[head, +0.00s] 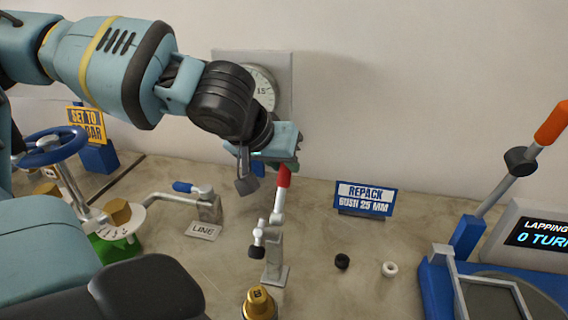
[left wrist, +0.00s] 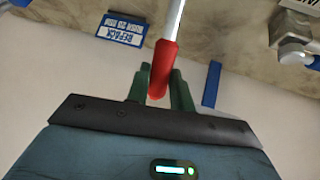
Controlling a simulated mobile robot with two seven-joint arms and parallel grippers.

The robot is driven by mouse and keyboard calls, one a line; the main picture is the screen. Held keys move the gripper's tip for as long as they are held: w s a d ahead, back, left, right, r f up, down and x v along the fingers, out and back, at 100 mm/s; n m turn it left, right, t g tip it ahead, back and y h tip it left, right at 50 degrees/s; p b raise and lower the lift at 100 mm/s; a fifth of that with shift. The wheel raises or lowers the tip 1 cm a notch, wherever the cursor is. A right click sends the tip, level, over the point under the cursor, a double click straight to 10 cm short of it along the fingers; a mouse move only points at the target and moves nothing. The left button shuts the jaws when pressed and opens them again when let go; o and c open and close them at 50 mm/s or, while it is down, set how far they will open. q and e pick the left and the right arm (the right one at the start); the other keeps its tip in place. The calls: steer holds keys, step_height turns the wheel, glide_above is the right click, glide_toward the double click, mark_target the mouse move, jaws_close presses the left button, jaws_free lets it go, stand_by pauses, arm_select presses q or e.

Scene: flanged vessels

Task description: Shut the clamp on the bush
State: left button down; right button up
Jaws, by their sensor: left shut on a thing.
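The clamp (head: 276,238) is a grey upright toggle clamp with a red-tipped lever standing up and a black-tipped arm reaching out to its left. My left gripper (head: 286,166) is at the top of the lever. In the left wrist view its green fingers (left wrist: 160,90) are shut on the red handle (left wrist: 162,68). The handle also shows below the gripper in the head view (head: 284,177). A black ring (head: 342,261) and a white ring (head: 390,269) lie on the bench to the right; I cannot tell whether either is the bush. My right gripper is not in view.
A brass fitting (head: 259,303) stands in front of the clamp. A blue "REPACK BUSH 25 MM" sign (head: 365,199) stands behind right. A blue-handled line valve (head: 196,190) and a blue handwheel (head: 52,146) are left. A blue lapping machine (head: 440,282) with an orange-tipped lever is right.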

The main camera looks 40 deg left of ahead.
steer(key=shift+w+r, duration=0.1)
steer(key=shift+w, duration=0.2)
arm_select(q)
steer(key=c, duration=1.2)
jaws_free()
steer(key=p+v, duration=0.1)
steer(key=v, duration=0.6)
steer(key=shift+s+r+p, duration=0.3)
steer(key=shift+p, duration=0.1)
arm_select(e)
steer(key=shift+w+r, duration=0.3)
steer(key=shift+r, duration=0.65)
